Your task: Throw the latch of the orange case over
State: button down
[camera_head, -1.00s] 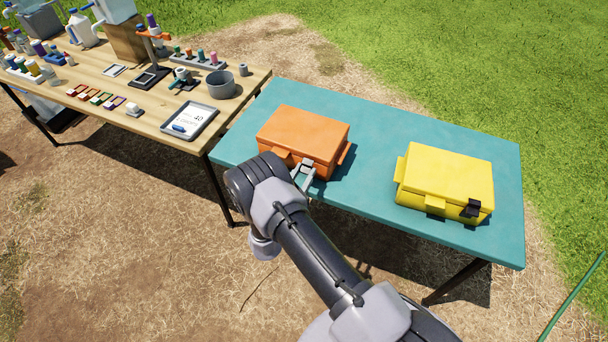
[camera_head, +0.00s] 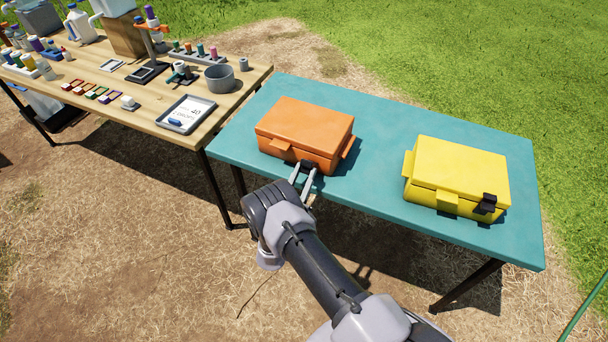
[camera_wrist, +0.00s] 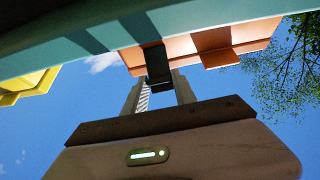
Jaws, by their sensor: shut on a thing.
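The orange case (camera_head: 306,127) stands closed on the teal table, near its left end. Its dark latch (camera_head: 306,166) is low on the front face and shows larger in the wrist view (camera_wrist: 156,66). My gripper (camera_head: 304,175) reaches in from the front of the case. In the wrist view my gripper (camera_wrist: 158,82) has one pale finger on each side of the latch and is shut on it. The fingers partly hide the latch, so I cannot tell how far it is turned.
A yellow case (camera_head: 457,172) with a dark latch (camera_head: 487,203) stands at the right on the teal table (camera_head: 385,140). A wooden table (camera_head: 150,110) at the left holds a tray (camera_head: 187,114), a grey pot (camera_head: 220,78) and bottles. Bare table lies between the cases.

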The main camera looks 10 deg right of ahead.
jog(key=c, duration=1)
grip_release()
jog(key=p+v, duration=0.4)
jog(key=v, duration=1.3)
jog(key=shift+s+p, duration=0.2)
jog(key=shift+p, duration=0.15)
jog(key=shift+a+f, duration=0.1)
